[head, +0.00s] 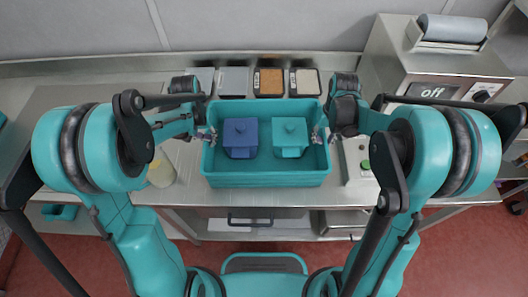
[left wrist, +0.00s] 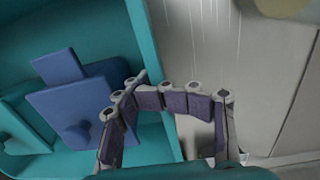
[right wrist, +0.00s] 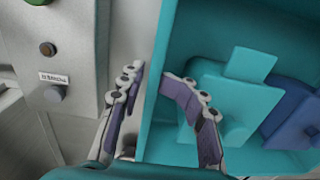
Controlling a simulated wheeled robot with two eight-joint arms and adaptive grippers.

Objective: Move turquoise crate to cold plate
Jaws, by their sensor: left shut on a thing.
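The turquoise crate (head: 265,181) stands on the steel table in the head view, holding a blue lidded box (head: 240,137) and a turquoise lidded box (head: 290,137). My left gripper (head: 206,134) is shut on the crate's left wall, also seen in the left wrist view (left wrist: 153,90). My right gripper (head: 318,135) is at the right wall, with one finger inside the crate and one outside in the right wrist view (right wrist: 163,100); its fingers are apart, with a gap around the wall. I cannot tell which surface is the cold plate.
Several shallow trays, including a brown one (head: 268,82) and a pale one (head: 306,82), line the table behind the crate. A steel machine (head: 430,70) marked "off" stands at back right. A panel with a green button (head: 366,164) is right of the crate. A yellowish round thing (head: 161,173) sits left.

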